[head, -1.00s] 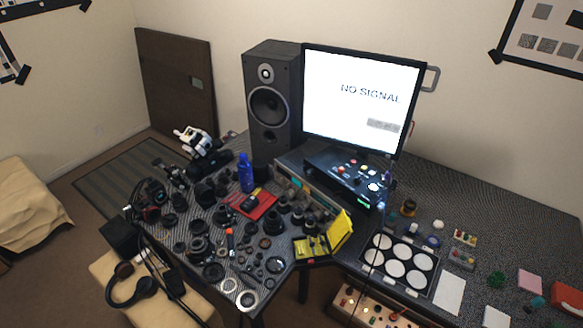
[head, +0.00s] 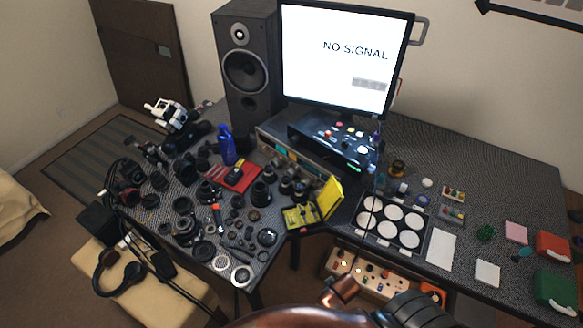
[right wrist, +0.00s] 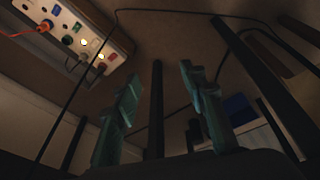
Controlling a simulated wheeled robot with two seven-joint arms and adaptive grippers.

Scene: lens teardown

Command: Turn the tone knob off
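No knob can be made out as the tone knob; labels are too small to read. A black control console (head: 335,147) with colored buttons and knobs stands under the monitor. A pale panel (head: 372,277) with several colored knobs and lit spots sits below the desk edge. A similar pale panel shows at upper left in the right wrist view (right wrist: 75,28). My right gripper (right wrist: 160,75) has its teal fingers apart with nothing held between them, away from that panel. My left gripper is not in view.
The dark desk holds many lens parts at left, a blue bottle (head: 228,146), a yellow case (head: 331,198) and a tray of white discs (head: 407,245). A speaker (head: 245,70) and a monitor (head: 340,55) stand behind. Dark posts and cables surround my right gripper.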

